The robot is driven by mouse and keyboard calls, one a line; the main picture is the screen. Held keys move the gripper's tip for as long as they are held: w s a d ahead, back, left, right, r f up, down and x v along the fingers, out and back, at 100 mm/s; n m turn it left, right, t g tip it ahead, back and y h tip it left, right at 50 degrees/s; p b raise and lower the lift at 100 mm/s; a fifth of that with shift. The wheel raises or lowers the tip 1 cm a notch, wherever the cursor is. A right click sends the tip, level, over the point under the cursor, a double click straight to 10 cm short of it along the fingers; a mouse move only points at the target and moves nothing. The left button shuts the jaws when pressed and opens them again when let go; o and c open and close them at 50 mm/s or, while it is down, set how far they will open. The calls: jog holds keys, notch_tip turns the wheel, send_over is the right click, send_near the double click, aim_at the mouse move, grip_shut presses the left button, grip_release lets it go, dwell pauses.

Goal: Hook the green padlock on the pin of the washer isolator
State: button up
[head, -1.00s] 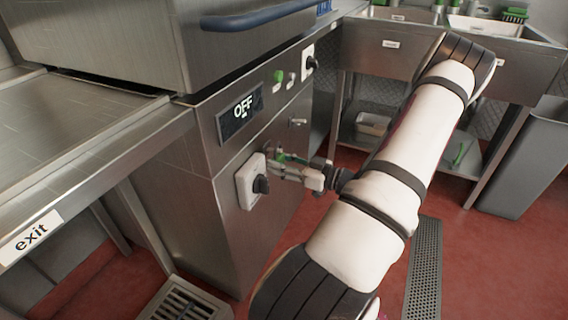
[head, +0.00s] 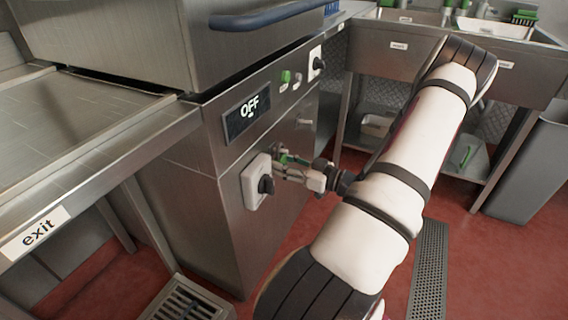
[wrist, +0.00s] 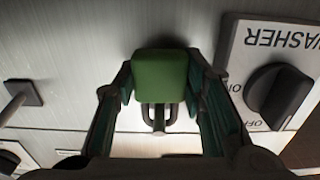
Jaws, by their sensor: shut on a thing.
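The green padlock (wrist: 160,76) is held between the two fingers of my gripper (wrist: 160,90). Its dark shackle (wrist: 145,118) points down in the wrist view, close to the steel panel. A pale pin-like piece (wrist: 159,120) shows between the shackle's legs; I cannot tell whether the shackle hangs on it. The washer isolator (wrist: 272,75), a light plate with a black knob and the word WASHER, is just right of the gripper. In the head view the isolator (head: 250,184) sits low on the machine front, with my gripper (head: 285,165) beside it and the padlock mostly hidden.
A dark square plate with a rod (wrist: 22,97) is left of the padlock, with another black knob (wrist: 9,160) below. The display (head: 247,112) reads OFF. A blue handle (head: 270,16) is above. The exit table (head: 80,140) is left, a sink bench (head: 400,45) right.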

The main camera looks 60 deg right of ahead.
jog(key=shift+w+f, duration=0.15)
jog(key=shift+f, duration=0.2)
dwell(0.5)
jog(key=o, duration=1.7)
jog(key=shift+s+d, duration=0.2)
jog(key=shift+s, duration=3.3)
